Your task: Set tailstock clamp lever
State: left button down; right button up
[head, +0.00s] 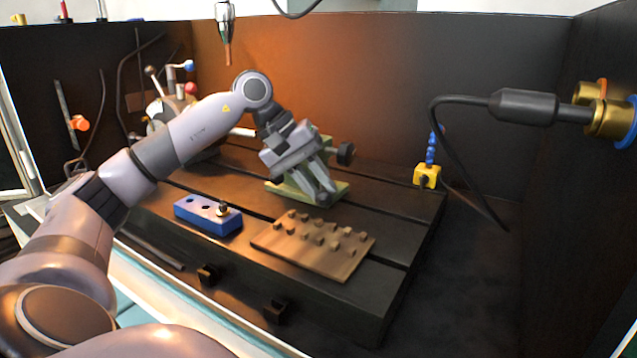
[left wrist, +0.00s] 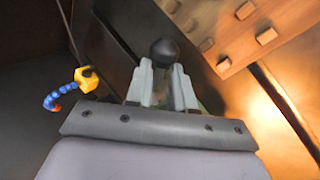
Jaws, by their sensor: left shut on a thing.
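The green tailstock (head: 335,190) stands on the dark slotted table, with a dark round knob (head: 346,154) on its right side. My left gripper (head: 325,197) reaches down in front of it and hides much of its body. In the left wrist view the black ball end of the clamp lever (left wrist: 163,49) sits at the tips of my left gripper (left wrist: 163,68), between the two grey fingers. The fingers are shut on the lever. The lever's shaft is mostly hidden by the fingers. My right gripper is in neither view.
A wooden board with several pegs (head: 315,246) lies in front of the tailstock. A blue block with holes (head: 207,215) lies left of it. A yellow block with a blue hose (head: 427,177) stands at the table's right edge. A black cable (head: 455,150) hangs at right.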

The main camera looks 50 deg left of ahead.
pick_arm(q)
jog(key=shift+s+d+f, duration=0.1)
jog(key=shift+d+f, duration=0.05)
jog(key=shift+d, duration=0.05)
jog(key=c, duration=1.3)
grip_release()
jog(key=shift+s, duration=0.1)
jog(key=shift+o, duration=0.2)
jog(key=shift+s+a+r, duration=0.1)
jog(key=shift+a+r, duration=0.2)
jog(key=shift+r, duration=0.25)
jog(key=p+v, duration=0.1)
jog(key=v, duration=0.5)
jog(key=o, duration=0.4)
jog(key=shift+c, duration=0.2)
jog(key=shift+d+r, duration=0.1)
